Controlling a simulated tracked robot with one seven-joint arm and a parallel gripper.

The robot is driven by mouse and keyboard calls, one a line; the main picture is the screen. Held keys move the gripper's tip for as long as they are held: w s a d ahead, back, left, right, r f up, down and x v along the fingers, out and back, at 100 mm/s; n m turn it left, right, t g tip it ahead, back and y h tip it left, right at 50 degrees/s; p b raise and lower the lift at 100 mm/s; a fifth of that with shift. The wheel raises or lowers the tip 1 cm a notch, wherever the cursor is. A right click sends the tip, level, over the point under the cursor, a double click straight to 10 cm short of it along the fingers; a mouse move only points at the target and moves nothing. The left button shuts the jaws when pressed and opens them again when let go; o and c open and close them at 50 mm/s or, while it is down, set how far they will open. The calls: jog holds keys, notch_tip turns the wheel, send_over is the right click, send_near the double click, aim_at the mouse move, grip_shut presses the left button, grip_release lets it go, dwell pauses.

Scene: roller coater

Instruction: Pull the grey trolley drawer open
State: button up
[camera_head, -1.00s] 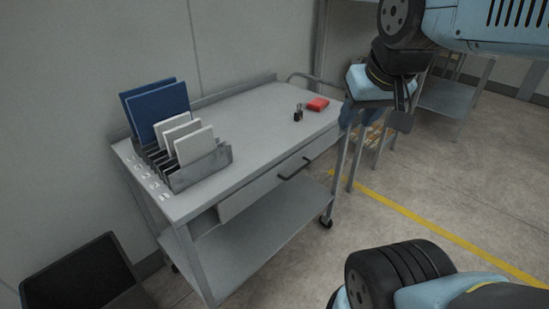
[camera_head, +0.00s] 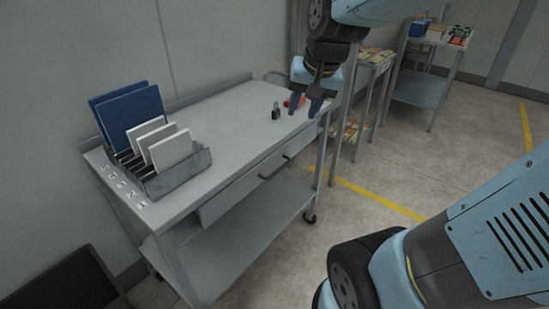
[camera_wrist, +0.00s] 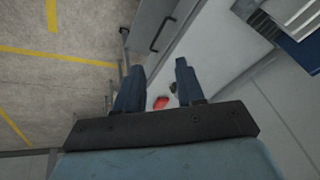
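The grey trolley (camera_head: 225,125) stands against the wall in the head view. Its drawer (camera_head: 243,190) is under the top, with a dark bar handle (camera_head: 274,167) on the front. The drawer looks shut. In the wrist view the handle (camera_wrist: 162,33) shows above and between the fingers, some way off. My gripper (camera_head: 306,108) is over the right end of the trolley top, fingers pointing down. Its two blue fingers (camera_wrist: 158,82) are apart with nothing between them, so it is open and not touching the handle. It partly hides the red item.
A rack (camera_head: 172,184) with blue and white panels stands on the trolley's left end. A small black item (camera_head: 276,112) and a red item (camera_head: 293,101) lie near the right end. Shelving stands behind right. Floor before the drawer is clear.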

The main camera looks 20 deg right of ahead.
jog(key=w+f+m+g, duration=0.1)
jog(key=w+f+m, duration=0.3)
jog(key=w+f, duration=0.5)
jog(key=m+g, duration=0.1)
jog(key=m, duration=0.2)
send_near(277, 170)
jog(key=x, duration=0.8)
jog(key=shift+w, duration=0.1)
jog(key=shift+c, duration=0.2)
grip_shut()
